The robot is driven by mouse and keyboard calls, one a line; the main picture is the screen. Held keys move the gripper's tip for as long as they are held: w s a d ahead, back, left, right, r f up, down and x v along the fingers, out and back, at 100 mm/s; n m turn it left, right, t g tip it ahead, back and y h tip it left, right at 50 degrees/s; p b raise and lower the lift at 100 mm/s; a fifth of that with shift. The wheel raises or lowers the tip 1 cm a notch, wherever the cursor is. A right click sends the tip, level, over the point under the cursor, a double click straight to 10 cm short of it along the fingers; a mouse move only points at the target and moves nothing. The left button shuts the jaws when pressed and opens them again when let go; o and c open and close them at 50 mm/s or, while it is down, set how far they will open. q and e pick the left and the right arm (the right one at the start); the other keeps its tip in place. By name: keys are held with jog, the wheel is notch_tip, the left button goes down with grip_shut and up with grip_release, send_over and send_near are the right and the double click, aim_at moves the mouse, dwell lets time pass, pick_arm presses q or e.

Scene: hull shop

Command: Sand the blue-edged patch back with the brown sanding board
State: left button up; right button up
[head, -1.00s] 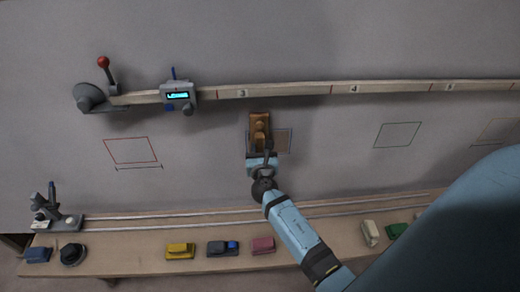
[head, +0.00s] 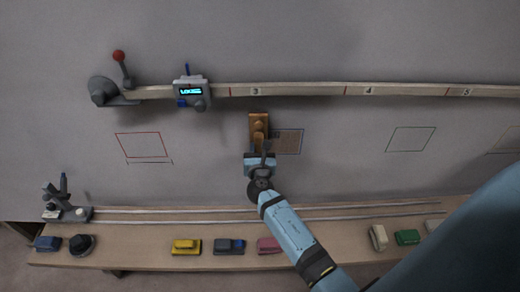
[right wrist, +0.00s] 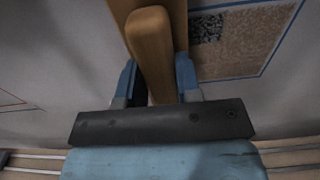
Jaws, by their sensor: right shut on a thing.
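The brown sanding board (head: 258,125) is upright against the grey hull wall. My right gripper (head: 260,154) is shut on its wooden handle from below; the handle also shows between the fingers in the right wrist view (right wrist: 150,50). The blue-edged patch (head: 288,141) is just right of the board, and the board seems to overlap its left side. Whether the board's face touches the wall is hidden. My left gripper is not in view.
A measuring rail (head: 310,90) with a locked slider (head: 190,92) runs above. A red-edged square (head: 143,146) is left, a dark-edged one (head: 411,139) right. Below, a bench (head: 140,254) carries several coloured blocks, including a yellow one (head: 186,246).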

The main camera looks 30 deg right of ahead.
jog(key=shift+x, duration=0.8)
jog(key=shift+s+d+r+p, duration=0.1)
jog(key=shift+s+d+p, duration=0.25)
jog(key=shift+s+d, duration=0.55)
jog(key=shift+s+d+p, duration=0.35)
jog(key=shift+s+d, duration=0.05)
jog(key=shift+d, duration=0.9)
jog(key=shift+s+d+p, duration=0.35)
jog(key=shift+s+d, duration=0.35)
jog(key=shift+d, duration=0.45)
jog(key=shift+w+a, duration=0.55)
jog(key=shift+a, duration=0.4)
jog(key=shift+w+a, duration=0.55)
jog(key=shift+a, duration=0.35)
jog(key=shift+w+a+b, duration=0.2)
jog(key=shift+w+a, duration=0.3)
jog(key=shift+a, duration=0.3)
jog(key=shift+w+a+b, duration=0.15)
jog(key=shift+w+a, duration=0.35)
jog(key=shift+a, duration=0.25)
jog(key=o, duration=0.3)
jog(key=c, duration=0.3)
jog(key=shift+c, duration=0.3)
